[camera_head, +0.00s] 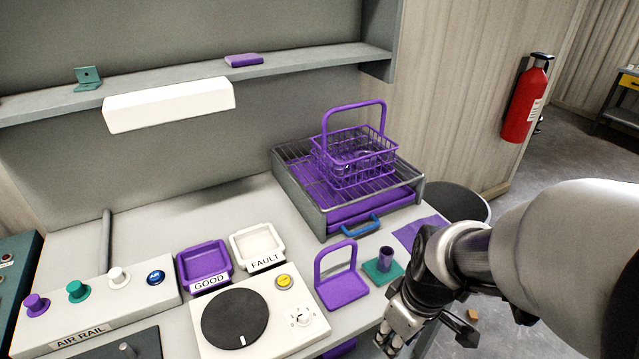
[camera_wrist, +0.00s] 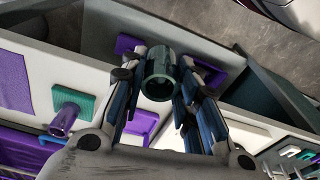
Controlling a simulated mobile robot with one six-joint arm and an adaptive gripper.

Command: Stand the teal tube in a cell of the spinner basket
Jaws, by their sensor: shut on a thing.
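In the wrist view, the teal tube (camera_wrist: 160,84) is between the fingers of my gripper (camera_wrist: 160,92), its open round end facing the camera. My gripper is shut on it. In the head view, my gripper (camera_head: 393,338) hangs low at the front edge of the bench, and I cannot make out the tube there. A purple wire basket (camera_head: 352,160) with a tall hoop handle stands on a grey rack at the back right of the bench. It is the only basket I see, well apart from my gripper; its inner cells are not clear.
The rack (camera_head: 312,212) has a purple tray under its grid. A purple tube (camera_head: 386,258) stands on a teal base (camera_head: 383,272), beside a purple hooped plate (camera_head: 341,287). GOOD (camera_head: 204,263) and FAULT (camera_head: 258,247) trays sit left. A dark round bin (camera_head: 470,203) is right.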

